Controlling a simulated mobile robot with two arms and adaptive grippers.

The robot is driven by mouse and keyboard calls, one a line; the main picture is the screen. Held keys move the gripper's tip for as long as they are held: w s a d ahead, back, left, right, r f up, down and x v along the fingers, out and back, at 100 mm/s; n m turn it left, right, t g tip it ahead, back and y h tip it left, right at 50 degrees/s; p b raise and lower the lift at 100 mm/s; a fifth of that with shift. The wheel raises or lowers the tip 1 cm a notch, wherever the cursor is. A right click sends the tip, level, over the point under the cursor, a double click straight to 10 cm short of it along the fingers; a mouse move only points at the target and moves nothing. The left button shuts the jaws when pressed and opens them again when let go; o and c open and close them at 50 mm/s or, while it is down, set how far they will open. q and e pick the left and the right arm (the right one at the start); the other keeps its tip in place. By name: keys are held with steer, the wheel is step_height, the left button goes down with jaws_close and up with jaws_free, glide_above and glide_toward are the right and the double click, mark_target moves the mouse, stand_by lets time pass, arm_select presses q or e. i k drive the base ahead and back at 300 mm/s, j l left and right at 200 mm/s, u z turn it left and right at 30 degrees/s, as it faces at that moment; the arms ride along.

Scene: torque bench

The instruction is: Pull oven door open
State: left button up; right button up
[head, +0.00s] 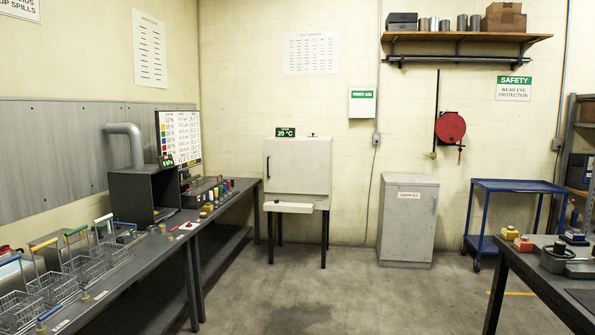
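A pale box-shaped oven (300,167) stands on dark legs against the back wall, a little right of the left bench. A small display reading 20 °C (286,132) sits on its top. Its front door looks closed, with a dark upright handle (267,167) near the left edge. A white shelf or ledge (295,207) juts out below the door. Neither of my grippers shows in the head view.
A long grey bench (150,251) with wire baskets and a dark open-fronted box (145,194) runs along the left. A grey cabinet (408,220), a blue cart (517,186) and a dark table (545,287) stand right. The middle floor is clear.

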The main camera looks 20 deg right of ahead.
mark_target(298, 166)
steer(key=i+l+z, duration=0.15)
steer(key=i, duration=0.2)
steer(key=i+l+z, duration=0.15)
steer(key=i, duration=0.2)
steer(key=i+z, duration=0.35)
steer(key=i, duration=3.45)
steer(key=j+u, duration=0.05)
steer(key=j, duration=0.05)
